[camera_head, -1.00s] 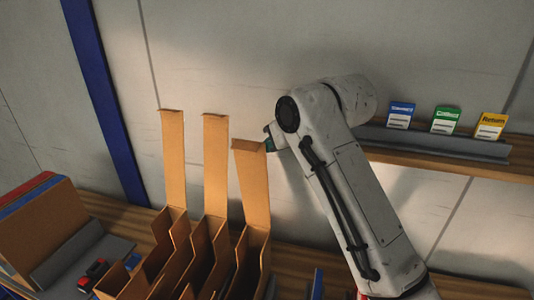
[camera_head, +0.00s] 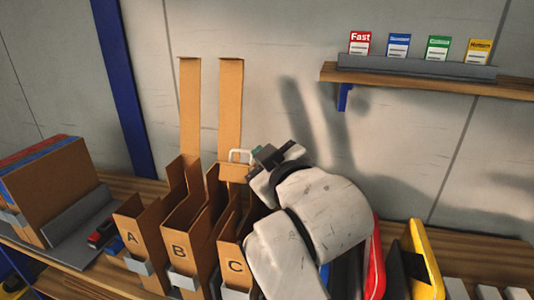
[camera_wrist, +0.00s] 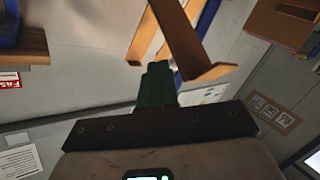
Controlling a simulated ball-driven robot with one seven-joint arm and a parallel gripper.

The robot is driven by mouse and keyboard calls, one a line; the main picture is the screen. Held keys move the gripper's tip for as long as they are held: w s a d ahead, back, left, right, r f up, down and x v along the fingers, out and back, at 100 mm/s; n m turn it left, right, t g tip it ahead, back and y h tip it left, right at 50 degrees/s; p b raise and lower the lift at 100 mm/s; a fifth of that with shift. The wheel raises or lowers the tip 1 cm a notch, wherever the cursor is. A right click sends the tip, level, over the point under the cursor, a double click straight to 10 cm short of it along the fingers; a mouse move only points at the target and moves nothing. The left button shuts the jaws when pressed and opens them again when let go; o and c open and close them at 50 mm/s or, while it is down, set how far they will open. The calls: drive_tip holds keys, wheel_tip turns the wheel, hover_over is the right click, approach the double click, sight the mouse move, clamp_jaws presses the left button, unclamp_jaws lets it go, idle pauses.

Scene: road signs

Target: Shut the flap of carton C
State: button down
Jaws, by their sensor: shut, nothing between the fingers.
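Carton C (camera_head: 232,262) stands at the right of a row with carton A (camera_head: 131,238) and carton B (camera_head: 178,252). The tall flaps of A (camera_head: 190,105) and B (camera_head: 230,105) stand upright. Carton C's flap no longer stands upright; a brown piece (camera_head: 235,173) beside my gripper seems to be its end, and my arm hides the rest. My gripper (camera_head: 257,151) is shut and empty above carton C. In the wrist view its green fingers (camera_wrist: 155,85) are together, close beside a brown flap with a bent lip (camera_wrist: 185,42); contact is unclear.
A wall shelf (camera_head: 430,80) holds several coloured cards at the upper right. Red (camera_head: 376,262) and yellow (camera_head: 424,255) holders stand right of my arm. A brown box (camera_head: 55,190) is at the left. A white loop (camera_head: 240,156) shows behind the gripper.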

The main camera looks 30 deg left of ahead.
drive_tip(key=s+d+f+n+t+y+b, duration=0.1)
drive_tip(key=s+f+b, duration=0.4)
drive_tip(key=f+b, duration=0.8)
drive_tip(key=shift+s+d+f+n+t+y, duration=0.2)
drive_tip(key=shift+f+n+t+y, duration=0.5)
drive_tip(key=shift+f+n+y, duration=0.45)
drive_tip(key=shift+f, duration=0.2)
